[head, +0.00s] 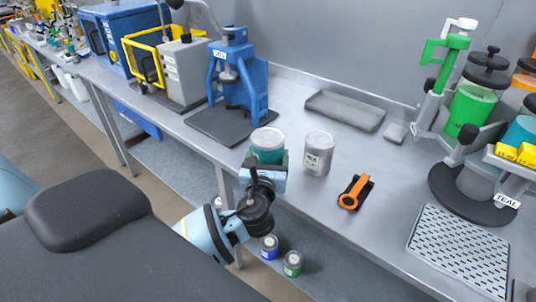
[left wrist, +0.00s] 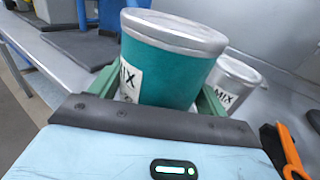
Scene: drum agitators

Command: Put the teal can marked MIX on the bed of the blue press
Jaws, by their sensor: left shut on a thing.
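The teal can (head: 267,145) with a grey lid is in my left gripper (head: 264,163), at the bench's front edge. In the left wrist view the teal can (left wrist: 168,60) fills the space between the green fingers, its MIX label partly hidden, and it leans slightly in the picture. My left gripper (left wrist: 155,100) is shut on it. I cannot tell whether the can is clear of the bench top. The blue press (head: 236,75) stands further back along the bench, up and left of the can. Its dark bed (head: 215,125) looks bare at the front. My right gripper is not in view.
A grey can marked MIX (head: 318,153) stands right beside the teal can. An orange-handled tool (head: 355,191) lies to the right. A grey tray (head: 345,110) lies behind. A yellow-framed machine (head: 147,62) stands left of the press. Bench between can and press is clear.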

